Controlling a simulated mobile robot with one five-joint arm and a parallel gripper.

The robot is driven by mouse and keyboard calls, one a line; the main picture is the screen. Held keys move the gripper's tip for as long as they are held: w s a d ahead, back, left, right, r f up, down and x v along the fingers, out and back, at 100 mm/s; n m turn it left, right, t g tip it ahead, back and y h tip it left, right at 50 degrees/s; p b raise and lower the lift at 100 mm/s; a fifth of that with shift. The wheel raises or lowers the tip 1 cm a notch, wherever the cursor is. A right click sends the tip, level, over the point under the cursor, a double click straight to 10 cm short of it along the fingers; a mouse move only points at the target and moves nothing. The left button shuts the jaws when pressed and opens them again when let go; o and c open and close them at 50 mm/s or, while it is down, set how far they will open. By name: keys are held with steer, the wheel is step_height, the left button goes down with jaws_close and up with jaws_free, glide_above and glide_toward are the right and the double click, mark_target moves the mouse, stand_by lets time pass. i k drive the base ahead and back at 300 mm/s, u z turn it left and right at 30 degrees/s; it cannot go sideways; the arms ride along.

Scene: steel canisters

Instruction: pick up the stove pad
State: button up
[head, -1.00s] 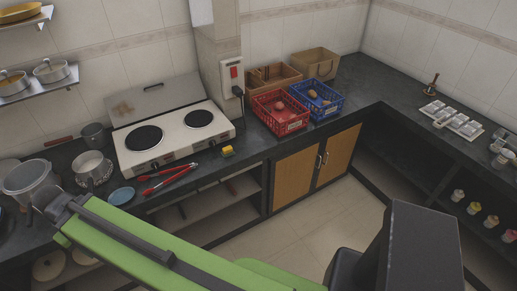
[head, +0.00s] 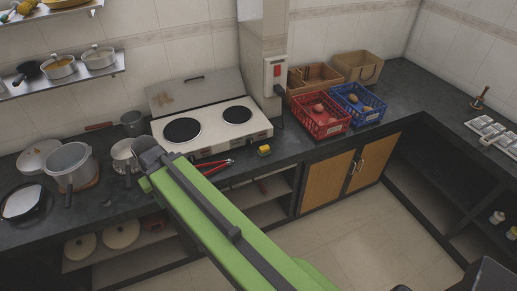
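A small yellow block with a dark part (head: 264,150), which may be the stove pad, lies on the dark counter in front of the stove's right end. Nothing touches it.
A two-plate stove (head: 205,146) stands behind red tongs (head: 217,167). A pot (head: 124,155) and a large pan (head: 70,163) are at left. Red (head: 318,124) and blue (head: 357,110) crates stand at right. Counter around the yellow block is mostly clear.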

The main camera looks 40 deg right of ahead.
mark_target(264, 150)
steer(key=i, duration=0.9)
steer(key=z, duration=0.05)
